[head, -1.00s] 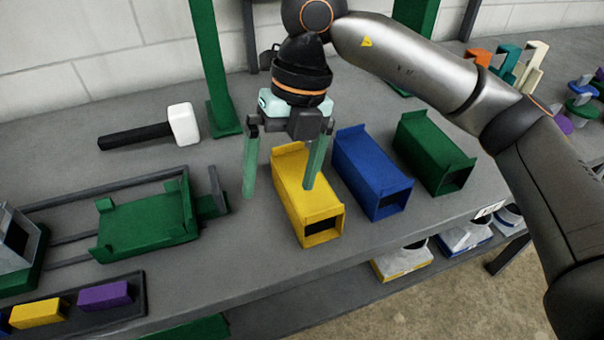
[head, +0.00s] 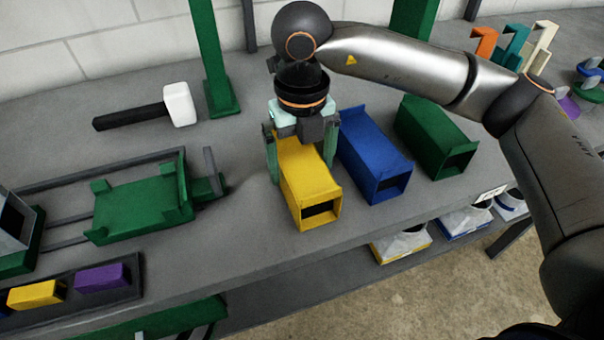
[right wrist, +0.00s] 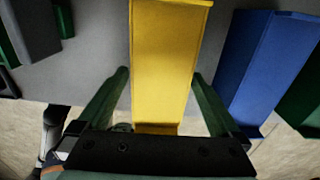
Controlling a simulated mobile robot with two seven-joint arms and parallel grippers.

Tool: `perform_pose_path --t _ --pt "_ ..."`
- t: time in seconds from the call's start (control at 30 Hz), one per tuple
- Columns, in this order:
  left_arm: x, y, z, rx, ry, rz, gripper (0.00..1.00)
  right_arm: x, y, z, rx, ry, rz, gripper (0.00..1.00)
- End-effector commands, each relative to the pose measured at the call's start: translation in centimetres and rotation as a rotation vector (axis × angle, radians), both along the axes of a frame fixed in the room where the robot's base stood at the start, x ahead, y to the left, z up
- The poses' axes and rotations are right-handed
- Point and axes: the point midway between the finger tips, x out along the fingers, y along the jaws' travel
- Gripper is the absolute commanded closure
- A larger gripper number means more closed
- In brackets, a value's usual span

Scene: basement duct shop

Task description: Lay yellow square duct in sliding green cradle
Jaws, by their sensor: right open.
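The yellow square duct (head: 306,178) lies on the bench, its open end facing the front edge. My right gripper (head: 302,170) is open and straddles the duct from above, one finger on each side. In the right wrist view the duct (right wrist: 168,50) runs between the two open fingers (right wrist: 160,76), with a small gap on the left; I cannot tell whether the right finger touches. The green cradle (head: 140,208) sits empty on dark rails to the left of the duct. My left gripper is out of view.
A blue duct (head: 371,155) lies close to the right of the yellow one, then a green duct (head: 434,137). A white-headed mallet (head: 180,104) lies behind the cradle. A dark tray (head: 130,287) holds coloured blocks at front left. A green post (head: 212,60) stands behind.

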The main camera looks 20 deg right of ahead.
Motion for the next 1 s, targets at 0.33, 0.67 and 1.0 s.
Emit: perform_pose_path --t 0.33,0.67,1.0 --pt "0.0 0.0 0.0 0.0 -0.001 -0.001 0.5 0.2 -0.1 -3.6 0.001 0.0 0.001 0.0" --pt "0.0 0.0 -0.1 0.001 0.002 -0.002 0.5 0.2 -0.1 -3.6 0.001 0.0 0.001 0.24" --pt "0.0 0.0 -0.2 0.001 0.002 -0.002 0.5 0.2 -0.1 -3.5 0.001 0.0 0.001 0.62"
